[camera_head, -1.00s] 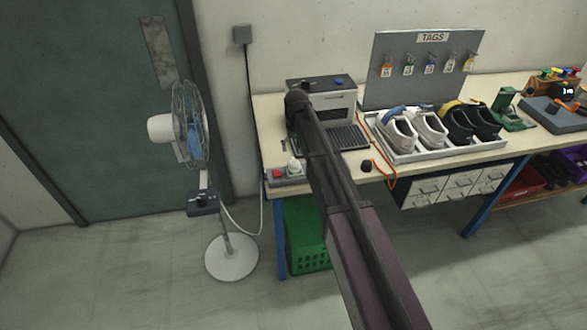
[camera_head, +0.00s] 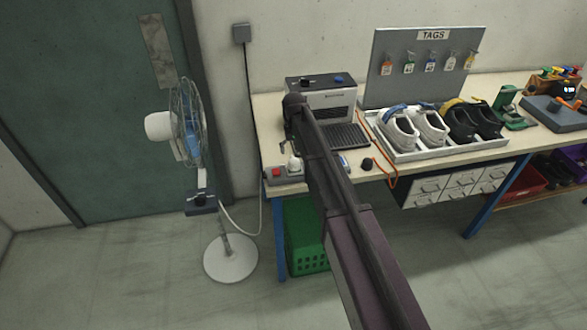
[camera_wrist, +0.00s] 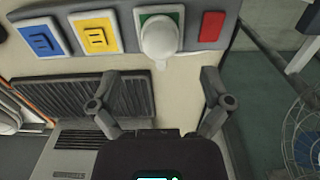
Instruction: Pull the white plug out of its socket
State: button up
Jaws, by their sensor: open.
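The white plug (camera_wrist: 161,38) sits in a green-framed socket (camera_wrist: 145,17) on a grey strip along the bench's front edge. It also shows in the head view (camera_head: 295,165), just left of my arm. In the wrist view my gripper (camera_wrist: 160,104) is open and empty, its two fingers spread wide. The plug lies beyond the fingertips, between them in the picture and apart from both. In the head view my arm hides most of the gripper.
The same strip holds a blue socket (camera_wrist: 41,40), a yellow socket (camera_wrist: 97,33) and a red switch (camera_wrist: 211,26). A grey machine (camera_head: 335,103) stands behind on the bench. A fan (camera_head: 187,130) stands left, a green crate (camera_head: 308,255) below. A shoe tray (camera_head: 450,149) is right.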

aim_at(294, 160)
jog(key=shift+f+b, duration=3)
jog(key=shift+f, duration=0.3)
jog(key=c, duration=1.4)
jog(key=shift+o, duration=0.2)
jog(key=shift+r, duration=0.15)
jog(key=shift+r+p, duration=0.55)
jog(key=shift+p, duration=0.15)
jog(key=shift+r, duration=0.2)
jog(key=shift+r+p, duration=2.05)
jog(key=shift+p, duration=0.25)
